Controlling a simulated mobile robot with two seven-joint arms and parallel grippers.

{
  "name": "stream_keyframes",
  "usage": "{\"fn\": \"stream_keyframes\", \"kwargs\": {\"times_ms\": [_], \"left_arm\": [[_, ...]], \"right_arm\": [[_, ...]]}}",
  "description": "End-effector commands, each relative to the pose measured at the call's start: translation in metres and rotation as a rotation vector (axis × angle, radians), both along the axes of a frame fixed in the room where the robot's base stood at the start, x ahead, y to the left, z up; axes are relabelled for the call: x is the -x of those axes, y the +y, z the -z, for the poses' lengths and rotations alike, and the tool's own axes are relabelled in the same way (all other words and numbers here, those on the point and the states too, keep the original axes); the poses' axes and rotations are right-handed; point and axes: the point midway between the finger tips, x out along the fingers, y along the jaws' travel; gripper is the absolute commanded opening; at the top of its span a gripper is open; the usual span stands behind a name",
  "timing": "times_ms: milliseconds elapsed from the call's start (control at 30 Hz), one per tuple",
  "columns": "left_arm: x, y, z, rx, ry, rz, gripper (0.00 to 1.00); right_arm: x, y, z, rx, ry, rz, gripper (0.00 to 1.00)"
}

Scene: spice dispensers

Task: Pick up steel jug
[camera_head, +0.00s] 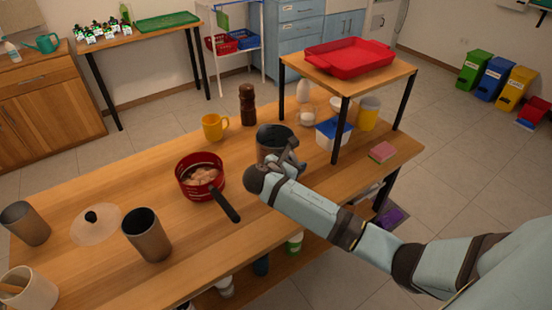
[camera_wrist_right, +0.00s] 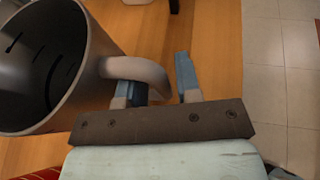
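The steel jug (camera_head: 274,137) is a dark grey, open-topped vessel standing on the wooden table, right of the red pot. In the right wrist view the jug (camera_wrist_right: 45,65) fills the left side, with its curved handle (camera_wrist_right: 135,68) reaching toward my fingers. My right gripper (camera_head: 288,160) is at the jug's near right side. In the wrist view its two blue-tipped fingers (camera_wrist_right: 160,82) are apart. The left finger is partly hidden by the handle and seems to be inside its loop; the right finger is outside, with a gap. My left gripper is not in view.
A red saucepan (camera_head: 202,176) with its dark handle toward me is left of the jug. A yellow mug (camera_head: 214,127), pepper mill (camera_head: 247,104) and white-blue container (camera_head: 332,132) stand nearby. A raised shelf (camera_head: 340,82) carries a red tray (camera_head: 350,57). Two metallic cups stand at left.

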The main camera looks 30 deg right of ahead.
Motion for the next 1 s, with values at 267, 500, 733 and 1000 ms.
{"fn": "stream_keyframes", "kwargs": {"times_ms": [267,500,733,1000], "left_arm": [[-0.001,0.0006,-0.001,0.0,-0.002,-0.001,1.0],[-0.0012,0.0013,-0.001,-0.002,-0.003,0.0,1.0],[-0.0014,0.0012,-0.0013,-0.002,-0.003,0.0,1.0],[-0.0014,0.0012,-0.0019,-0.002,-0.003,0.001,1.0]], "right_arm": [[-0.0007,-0.002,0.0012,-0.001,0.0,-0.001,0.2],[-0.0006,-0.0018,0.0012,-0.001,0.0,-0.001,0.0],[-0.0012,-0.0019,-0.0005,-0.001,-0.004,0.0,0.0],[-0.0014,-0.0019,-0.0049,0.0,-0.005,0.0,0.0]]}}
